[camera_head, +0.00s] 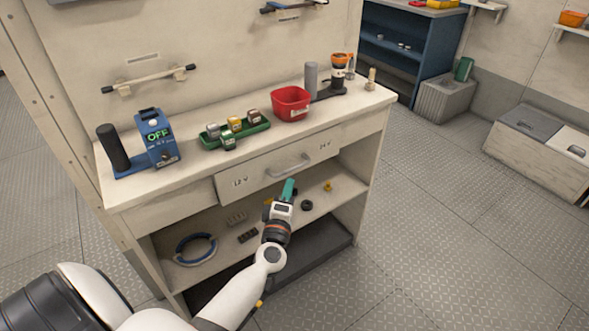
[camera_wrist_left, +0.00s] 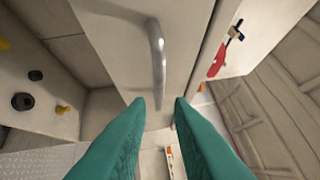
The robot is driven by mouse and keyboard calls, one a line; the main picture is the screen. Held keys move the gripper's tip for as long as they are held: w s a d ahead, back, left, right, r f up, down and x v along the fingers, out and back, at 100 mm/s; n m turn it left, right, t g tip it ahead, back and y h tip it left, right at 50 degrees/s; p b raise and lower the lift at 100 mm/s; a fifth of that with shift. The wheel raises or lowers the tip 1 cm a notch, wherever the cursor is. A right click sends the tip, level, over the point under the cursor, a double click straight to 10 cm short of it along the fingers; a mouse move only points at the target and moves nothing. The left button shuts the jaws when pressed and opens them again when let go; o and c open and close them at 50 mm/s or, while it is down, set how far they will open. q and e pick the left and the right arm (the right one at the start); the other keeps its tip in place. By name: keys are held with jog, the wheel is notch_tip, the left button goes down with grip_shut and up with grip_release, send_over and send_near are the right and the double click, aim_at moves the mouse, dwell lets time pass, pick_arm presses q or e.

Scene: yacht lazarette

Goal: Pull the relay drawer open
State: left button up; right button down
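The relay drawer (camera_head: 240,184) is in the front of the workbench, under the top, with "12 V" and "24 V" on its face. Its front looks slightly proud of the bench; I cannot tell if it is ajar. A silver bar handle (camera_head: 289,167) crosses its middle. My left gripper (camera_head: 289,187), with teal fingers, is just below and in front of the handle. In the left wrist view the two fingertips (camera_wrist_left: 159,101) are apart with nothing between them, and the handle (camera_wrist_left: 156,55) lies ahead, apart from them. My right gripper is not in view.
On the bench top stand a blue device reading "OFF" (camera_head: 158,140), a green tray (camera_head: 252,133) of relays and a red bin (camera_head: 291,103). The open shelf (camera_head: 215,258) below holds a blue ring (camera_head: 196,249) and small parts. The floor to the right is clear.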

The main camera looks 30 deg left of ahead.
aim_at(295, 168)
pick_arm(q)
jog(key=x, duration=0.8)
jog(key=shift+w, duration=0.15)
grip_shut()
